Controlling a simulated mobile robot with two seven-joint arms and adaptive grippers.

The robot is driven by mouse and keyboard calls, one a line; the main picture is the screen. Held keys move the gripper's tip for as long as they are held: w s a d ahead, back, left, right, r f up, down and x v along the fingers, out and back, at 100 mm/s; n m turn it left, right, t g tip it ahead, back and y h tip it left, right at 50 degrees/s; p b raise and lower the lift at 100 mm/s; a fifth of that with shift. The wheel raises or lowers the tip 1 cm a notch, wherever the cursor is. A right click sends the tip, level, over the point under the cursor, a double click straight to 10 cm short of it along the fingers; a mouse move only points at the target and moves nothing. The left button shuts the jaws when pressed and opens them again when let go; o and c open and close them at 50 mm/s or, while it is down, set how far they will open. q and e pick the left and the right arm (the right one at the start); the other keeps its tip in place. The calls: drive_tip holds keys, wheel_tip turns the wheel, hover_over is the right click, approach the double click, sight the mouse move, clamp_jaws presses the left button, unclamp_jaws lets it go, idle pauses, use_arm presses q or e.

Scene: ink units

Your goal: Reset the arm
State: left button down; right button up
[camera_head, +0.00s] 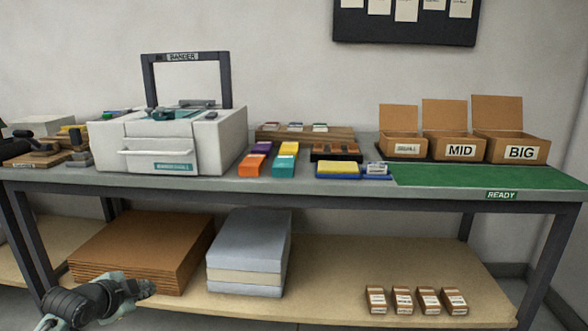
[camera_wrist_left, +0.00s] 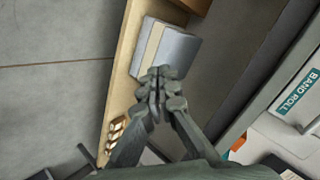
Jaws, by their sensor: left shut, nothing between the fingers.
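My left gripper (camera_head: 143,289) is low at the left of the head view, in front of the lower shelf and below the table top. In the left wrist view the left gripper (camera_wrist_left: 158,75) has its fingers together with nothing between them. Behind the fingers in that view is the stack of grey and cream blocks (camera_wrist_left: 175,55) on the shelf. The gripper looks apart from the stack. My right gripper shows in neither view.
The table (camera_head: 330,187) holds a white machine (camera_head: 170,140), coloured blocks (camera_head: 283,166), a green mat (camera_head: 480,177) and three open boxes labelled small, MID and BIG (camera_head: 520,152). The lower shelf (camera_head: 340,270) holds brown sheets (camera_head: 150,245), a grey stack (camera_head: 247,255) and several small boxes (camera_head: 415,299).

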use_arm(q)
drive_tip(key=s+d+f+n+g, duration=0.2)
drive_tip(key=s+f+n, duration=0.1)
drive_tip(key=s+f, duration=0.6)
drive_tip(key=s+d+f+n+g+y, duration=0.1)
drive_tip(key=s+d+f+n+g, duration=0.2)
drive_tip(key=s+f, duration=0.6)
drive_tip(key=s+d+f+n+g, duration=0.2)
drive_tip(key=s+f+n, duration=0.2)
drive_tip(key=s+f, duration=0.5)
drive_tip(key=s, duration=0.5)
drive_tip(key=shift+s+d+n+g+y, duration=0.15)
drive_tip(key=shift+n+g+y, duration=0.15)
drive_tip(key=shift+y, duration=0.1)
